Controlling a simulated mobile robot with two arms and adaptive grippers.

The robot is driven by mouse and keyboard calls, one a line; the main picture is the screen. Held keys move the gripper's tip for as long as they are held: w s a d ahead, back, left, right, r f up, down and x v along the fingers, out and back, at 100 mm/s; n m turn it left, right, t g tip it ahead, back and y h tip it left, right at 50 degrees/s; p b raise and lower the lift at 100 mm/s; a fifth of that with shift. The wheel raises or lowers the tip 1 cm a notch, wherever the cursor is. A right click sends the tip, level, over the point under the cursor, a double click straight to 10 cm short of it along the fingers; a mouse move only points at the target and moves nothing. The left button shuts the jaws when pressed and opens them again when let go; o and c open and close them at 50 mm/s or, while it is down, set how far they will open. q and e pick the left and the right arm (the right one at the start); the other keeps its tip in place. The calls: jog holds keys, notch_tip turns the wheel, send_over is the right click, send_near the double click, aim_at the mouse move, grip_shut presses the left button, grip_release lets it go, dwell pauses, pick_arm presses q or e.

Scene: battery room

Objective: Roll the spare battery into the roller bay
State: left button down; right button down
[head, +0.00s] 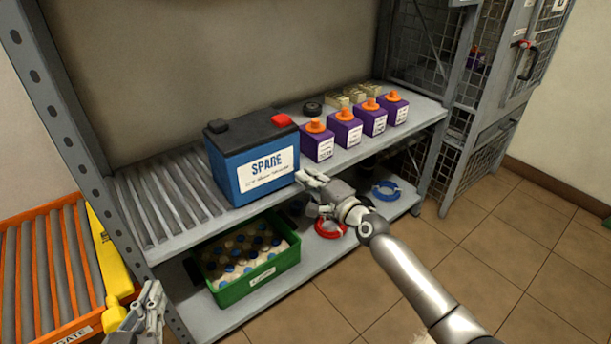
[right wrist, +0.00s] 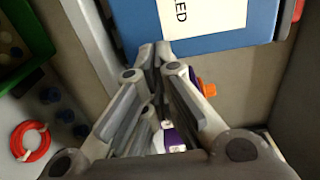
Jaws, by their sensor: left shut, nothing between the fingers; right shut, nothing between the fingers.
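The spare battery (head: 222,160), a blue box with a black top, a red terminal cover and a white "SPARE" label, stands upright on the upper shelf, at the right end of a row of grey rollers (head: 165,200). An orange frame with grey rollers (head: 45,262) stands at the lower left; I cannot tell which of the two is the roller bay. My right gripper (head: 303,180) is shut and empty near the battery's lower right corner; contact is unclear. In the right wrist view, its fingers (right wrist: 154,52) point at the battery's blue side (right wrist: 225,40). My left gripper (head: 148,300) is shut and empty, low at the left.
Several purple bottles with orange caps (head: 345,130) stand right of the battery. A yellow bar (head: 108,255) lies between the orange frame and the shelf post. A green crate (head: 262,275) of bottles, a red ring (head: 328,230) and a blue ring (head: 386,190) are on the lower shelf.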

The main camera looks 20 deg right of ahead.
aim_at(286, 176)
pick_arm(q)
jog(key=shift+a+f, duration=0.1)
jog(key=shift+f, duration=0.25)
pick_arm(e)
jog(key=shift+w+a, duration=0.15)
jog(key=shift+a, duration=0.2)
